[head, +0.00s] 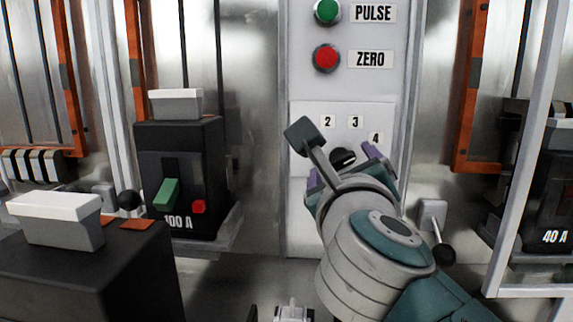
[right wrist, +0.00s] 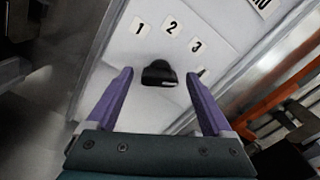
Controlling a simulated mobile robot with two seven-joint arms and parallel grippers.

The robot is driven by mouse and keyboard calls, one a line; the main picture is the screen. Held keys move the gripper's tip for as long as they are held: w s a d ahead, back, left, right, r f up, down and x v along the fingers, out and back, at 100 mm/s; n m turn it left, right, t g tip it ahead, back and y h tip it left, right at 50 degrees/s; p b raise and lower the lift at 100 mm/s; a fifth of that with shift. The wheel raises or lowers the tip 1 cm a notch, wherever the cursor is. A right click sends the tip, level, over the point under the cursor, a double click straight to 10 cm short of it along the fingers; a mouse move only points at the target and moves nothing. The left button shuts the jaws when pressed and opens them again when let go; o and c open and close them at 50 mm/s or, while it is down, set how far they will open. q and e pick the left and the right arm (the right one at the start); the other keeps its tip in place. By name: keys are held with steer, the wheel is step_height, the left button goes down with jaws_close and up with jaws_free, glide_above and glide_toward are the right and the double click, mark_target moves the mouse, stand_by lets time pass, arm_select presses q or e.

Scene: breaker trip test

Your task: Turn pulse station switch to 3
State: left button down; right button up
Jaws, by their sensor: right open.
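The pulse station switch is a black rotary knob (head: 343,157) on a pale panel, below labels 2, 3 and 4 in the head view. In the right wrist view the knob (right wrist: 158,71) sits below labels 1, 2 and 3, with a fourth label partly hidden by a finger. A small white mark shows on its lower right edge there; I cannot tell surely which number it points to. My right gripper (head: 343,164) is open, its purple fingers on either side of the knob with visible gaps in the right wrist view (right wrist: 160,76). My left gripper is not in view.
Above the switch are a green PULSE button (head: 327,11) and a red ZERO button (head: 326,58). A 100 A breaker (head: 180,170) stands to the left, a 40 A breaker (head: 550,200) to the right. A black-balled lever (head: 443,255) is close to my right arm.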

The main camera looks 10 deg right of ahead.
jaws_close()
stand_by(0.8)
